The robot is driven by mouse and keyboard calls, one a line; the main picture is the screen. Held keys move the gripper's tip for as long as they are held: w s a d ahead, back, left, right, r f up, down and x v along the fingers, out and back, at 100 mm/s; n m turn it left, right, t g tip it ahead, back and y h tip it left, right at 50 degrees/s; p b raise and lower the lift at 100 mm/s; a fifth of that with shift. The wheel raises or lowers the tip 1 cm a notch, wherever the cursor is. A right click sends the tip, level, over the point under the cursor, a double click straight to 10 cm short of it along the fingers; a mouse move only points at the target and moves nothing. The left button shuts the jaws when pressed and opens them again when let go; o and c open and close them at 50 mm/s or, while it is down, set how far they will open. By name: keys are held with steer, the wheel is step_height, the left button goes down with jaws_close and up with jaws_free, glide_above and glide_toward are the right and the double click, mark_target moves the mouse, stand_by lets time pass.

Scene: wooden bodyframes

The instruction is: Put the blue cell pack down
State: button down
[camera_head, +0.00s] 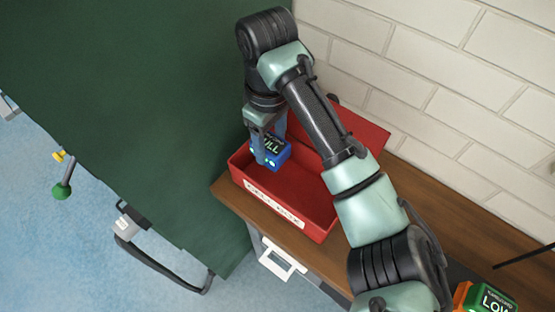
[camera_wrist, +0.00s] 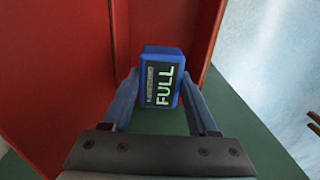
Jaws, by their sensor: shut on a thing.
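The blue cell pack (camera_head: 273,152) has a dark label reading "FULL". My gripper (camera_head: 264,148) is shut on it, with the arm reaching down from above. In the head view the pack is over the left end of an open red box (camera_head: 322,234) with a white label on its front. I cannot tell whether the pack touches the box floor. In the wrist view the pack (camera_wrist: 158,62) sits between my two fingers, with its label facing the camera and red walls (camera_wrist: 65,60) around it.
The red box stands on a wooden shelf (camera_head: 229,198) against a white brick wall (camera_head: 440,60), its red lid (camera_head: 365,131) raised behind. A large dark green panel (camera_head: 130,90) is close on the left. An orange-and-green pack marked "LOW" (camera_head: 490,299) lies at the lower right.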

mark_target(271, 143)
steer(key=shift+s+f, duration=0.1)
steer(key=shift+f, duration=2.7)
steer(key=shift+f, duration=0.15)
steer(key=shift+c, duration=0.9)
jaws_free()
step_height(271, 143, up, 12)
steer(key=shift+r+p, duration=0.2)
steer(key=shift+p, duration=0.3)
steer(key=shift+f, duration=0.1)
